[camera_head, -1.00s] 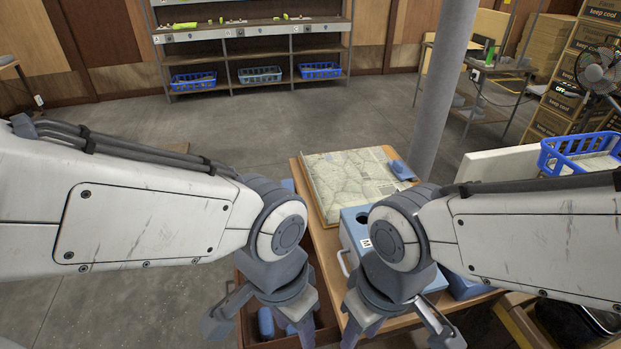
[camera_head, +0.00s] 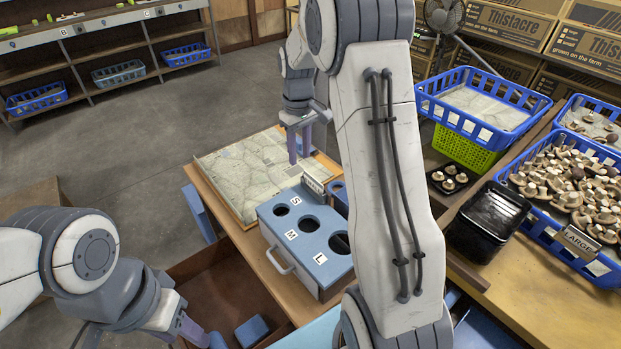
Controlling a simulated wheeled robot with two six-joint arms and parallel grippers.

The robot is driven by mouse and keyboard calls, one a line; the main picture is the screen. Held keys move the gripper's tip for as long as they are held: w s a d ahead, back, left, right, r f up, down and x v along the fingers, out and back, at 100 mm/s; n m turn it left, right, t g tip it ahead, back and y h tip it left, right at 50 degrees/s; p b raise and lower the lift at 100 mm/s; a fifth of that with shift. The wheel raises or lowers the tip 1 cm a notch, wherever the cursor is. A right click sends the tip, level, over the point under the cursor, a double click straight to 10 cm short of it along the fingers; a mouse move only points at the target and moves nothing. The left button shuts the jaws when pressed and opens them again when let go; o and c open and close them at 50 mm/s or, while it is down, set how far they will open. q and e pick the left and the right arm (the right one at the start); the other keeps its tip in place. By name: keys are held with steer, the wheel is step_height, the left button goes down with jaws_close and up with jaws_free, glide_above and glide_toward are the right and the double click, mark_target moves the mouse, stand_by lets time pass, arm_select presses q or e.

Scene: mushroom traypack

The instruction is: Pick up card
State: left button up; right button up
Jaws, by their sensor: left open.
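A small pale card (camera_head: 312,184) with dark lettering stands at the back edge of the blue sizing box, partly hidden. A card reading LARGE (camera_head: 580,243) is on the front of the blue mushroom basket at right. My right gripper (camera_head: 300,148) points down over the newspaper-covered board, beyond the small card and apart from it; its finger gap is unclear. My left gripper (camera_head: 190,331) is open at the bottom left, low by the brown drawer, partly cut off by the frame edge.
The blue box (camera_head: 305,262) has holes marked S, M and L. The papered board (camera_head: 235,185) lies behind it. A black tray (camera_head: 487,222), small mushroom tray (camera_head: 449,180) and baskets (camera_head: 455,113) crowd the right. My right arm hides the middle.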

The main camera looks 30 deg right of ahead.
mark_target(313, 185)
steer(key=shift+w+d+f+p, duration=0.1)
steer(key=shift+d+f+p, duration=0.45)
steer(key=shift+f, duration=1.35)
steer(key=shift+d+f+p, duration=0.15)
steer(key=shift+d+f, duration=0.75)
steer(key=shift+f, duration=0.95)
steer(key=shift+w+d+f+p, duration=0.1)
steer(key=shift+d+f+p, duration=0.45)
steer(key=shift+f, duration=1.35)
steer(key=shift+d, duration=0.15)
jaws_close()
